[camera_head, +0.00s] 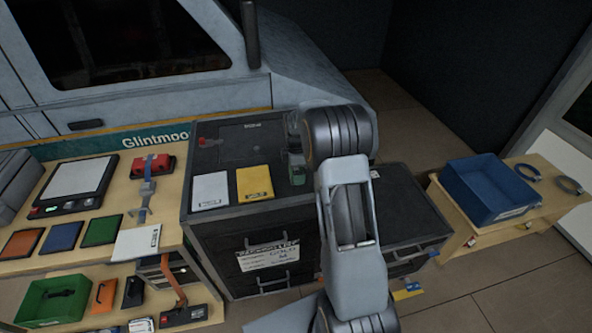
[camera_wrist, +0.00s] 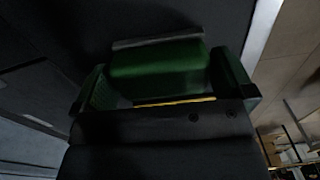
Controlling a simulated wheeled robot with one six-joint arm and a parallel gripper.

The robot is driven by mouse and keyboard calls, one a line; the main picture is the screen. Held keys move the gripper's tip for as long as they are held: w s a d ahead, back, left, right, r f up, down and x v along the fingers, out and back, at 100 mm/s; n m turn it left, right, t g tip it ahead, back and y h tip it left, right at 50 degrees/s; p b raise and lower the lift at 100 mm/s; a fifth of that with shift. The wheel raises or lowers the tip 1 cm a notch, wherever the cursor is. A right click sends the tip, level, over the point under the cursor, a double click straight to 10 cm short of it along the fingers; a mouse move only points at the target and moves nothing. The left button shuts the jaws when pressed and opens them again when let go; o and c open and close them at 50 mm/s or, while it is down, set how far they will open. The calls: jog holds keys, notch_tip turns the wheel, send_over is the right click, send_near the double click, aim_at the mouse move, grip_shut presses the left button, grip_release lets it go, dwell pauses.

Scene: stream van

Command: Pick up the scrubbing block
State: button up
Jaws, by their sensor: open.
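The scrubbing block (camera_wrist: 158,62) appears to be the green block with a grey edge in the wrist view. It lies on a dark surface, between the two green-padded fingers of my gripper (camera_wrist: 162,78). The fingers are open, one on each side of the block, with a narrow gap showing at the left. In the head view, my gripper (camera_head: 297,160) is at the right part of the black chest's top (camera_head: 225,165), largely hidden behind my own wrist. A small green patch shows there, but I cannot tell whether it is the block or a finger.
White (camera_head: 210,190) and yellow (camera_head: 254,183) cards lie on the chest, left of my gripper. A wooden workbench (camera_head: 180,215) with tools stands at the left. A blue bin (camera_head: 487,190) stands on a low wooden stand at the right. Tiled floor is clear at lower right.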

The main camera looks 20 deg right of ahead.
jog(key=shift+f, duration=0.7)
jog(key=c, duration=0.6)
jog(key=shift+r, duration=0.1)
